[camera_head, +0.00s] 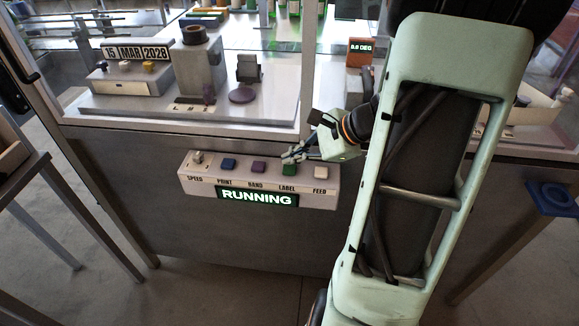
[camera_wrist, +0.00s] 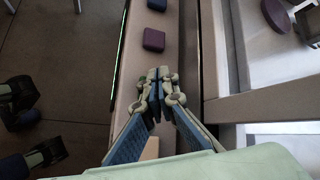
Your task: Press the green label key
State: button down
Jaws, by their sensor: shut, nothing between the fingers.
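The green label key (camera_head: 289,169) sits on the grey key panel (camera_head: 330,185), above the printed word LABEL. In the head view, my gripper (camera_head: 288,157) is shut and empty, its fingertips just above and behind the green key. I cannot tell whether they touch it.
A purple key (camera_head: 258,167) and a blue key (camera_head: 228,163) lie left of the green key, a cream key (camera_head: 320,172) right. A speed knob (camera_head: 197,158) is at the panel's left. A lit RUNNING display (camera_head: 257,198) is below. A machine frame stands behind.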

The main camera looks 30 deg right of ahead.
aim_at(292, 169)
jog(key=shift+r+p, duration=1.85)
jog(key=shift+r, duration=0.7)
jog(key=shift+f, duration=0.1)
